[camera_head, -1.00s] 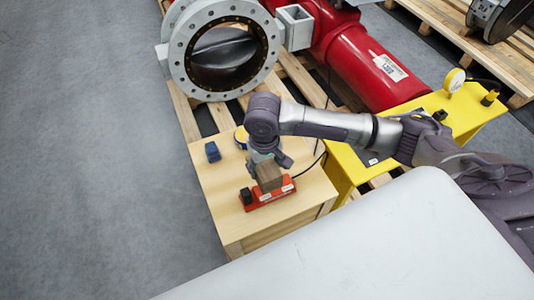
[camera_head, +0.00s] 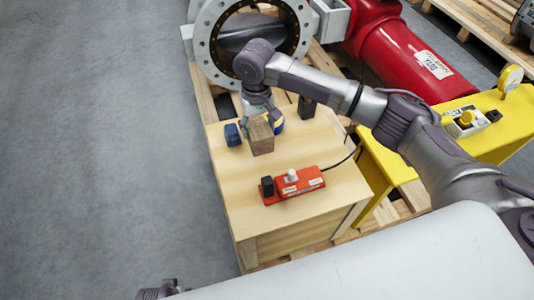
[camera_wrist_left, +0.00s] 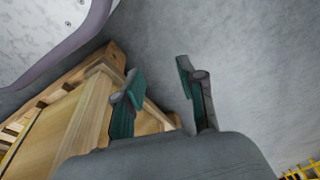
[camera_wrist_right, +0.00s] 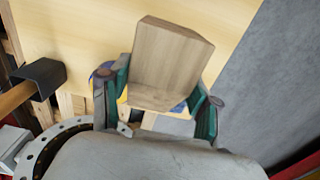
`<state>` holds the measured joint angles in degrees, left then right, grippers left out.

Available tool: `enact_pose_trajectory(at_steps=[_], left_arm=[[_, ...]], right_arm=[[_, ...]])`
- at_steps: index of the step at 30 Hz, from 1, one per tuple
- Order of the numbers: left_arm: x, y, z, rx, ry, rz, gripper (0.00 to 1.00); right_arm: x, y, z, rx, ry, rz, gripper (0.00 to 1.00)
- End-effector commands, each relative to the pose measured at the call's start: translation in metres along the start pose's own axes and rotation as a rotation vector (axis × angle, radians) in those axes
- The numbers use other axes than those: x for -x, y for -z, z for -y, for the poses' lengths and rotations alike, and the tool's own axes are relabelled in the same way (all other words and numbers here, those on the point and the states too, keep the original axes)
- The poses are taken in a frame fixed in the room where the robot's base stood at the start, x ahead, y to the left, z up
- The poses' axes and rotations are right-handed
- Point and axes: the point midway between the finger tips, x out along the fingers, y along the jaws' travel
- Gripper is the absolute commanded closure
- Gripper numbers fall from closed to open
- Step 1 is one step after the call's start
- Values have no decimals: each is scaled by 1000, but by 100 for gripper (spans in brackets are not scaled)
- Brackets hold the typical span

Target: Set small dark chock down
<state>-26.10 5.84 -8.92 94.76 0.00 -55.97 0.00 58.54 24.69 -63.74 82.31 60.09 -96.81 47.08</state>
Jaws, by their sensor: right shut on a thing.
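The chock is a brown wooden block (camera_head: 261,137), the only held piece; it looks mid-brown rather than dark. My right gripper (camera_head: 259,112) is shut on it from above. In the right wrist view the block (camera_wrist_right: 168,62) stands between the two fingers. It is over the back part of the wooden table (camera_head: 235,190), right of a small blue block. I cannot tell whether its underside touches the tabletop. My left gripper (camera_wrist_left: 158,78) is open and empty in the left wrist view, beside wooden furniture and above grey floor.
The blue block (camera_head: 232,135), a blue-yellow round item (camera_head: 278,124) and a dark upright piece (camera_head: 307,107) are close by. A red device (camera_head: 300,182) with a cable lies nearer the front. A flanged valve (camera_head: 207,50) stands behind. The left-middle tabletop is clear.

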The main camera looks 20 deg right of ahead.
Motion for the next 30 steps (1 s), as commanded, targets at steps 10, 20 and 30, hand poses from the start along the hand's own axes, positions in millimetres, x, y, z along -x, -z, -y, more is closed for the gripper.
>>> enact_pose_trajectory(at_steps=[10,20,30], left_arm=[[11,9,1,1,1,-10,60],[46,27,3,5,4,-31,60],[45,26,3,5,4,-28,60]], right_arm=[[-27,-42,-4,-1,0,-2,82],[-66,-42,-4,0,-1,-2,82],[-66,-42,-4,0,0,-2,82]])
